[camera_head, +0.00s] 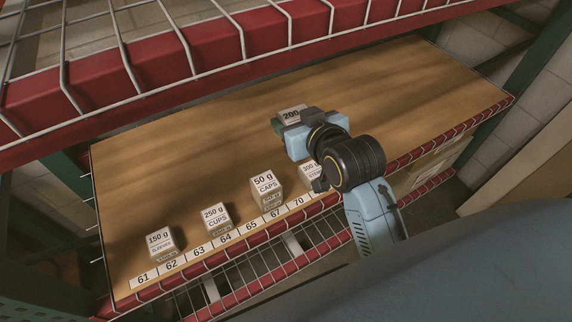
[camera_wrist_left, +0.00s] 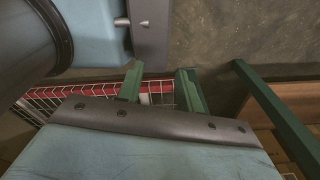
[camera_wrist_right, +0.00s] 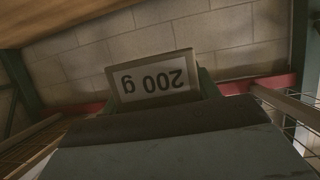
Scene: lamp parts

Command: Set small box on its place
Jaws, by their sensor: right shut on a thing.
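A small box marked 200 g (camera_head: 292,115) is in my right gripper (camera_head: 281,124), over the far middle part of the wooden shelf. Its label also shows upside down in the right wrist view (camera_wrist_right: 153,80), between the green fingers. My right gripper is shut on it. I cannot tell whether the box touches the shelf. My left gripper (camera_wrist_left: 160,88) shows only in the left wrist view, with its green fingers apart and nothing between them.
Boxes marked 150 g (camera_head: 160,243), 250 g (camera_head: 217,219) and 50 g (camera_head: 266,188) stand along the shelf's front, behind a numbered strip (camera_head: 223,241). A 300 g box (camera_head: 310,174) is partly hidden by my right arm. A wire rack (camera_head: 150,50) hangs above. The shelf's back left is clear.

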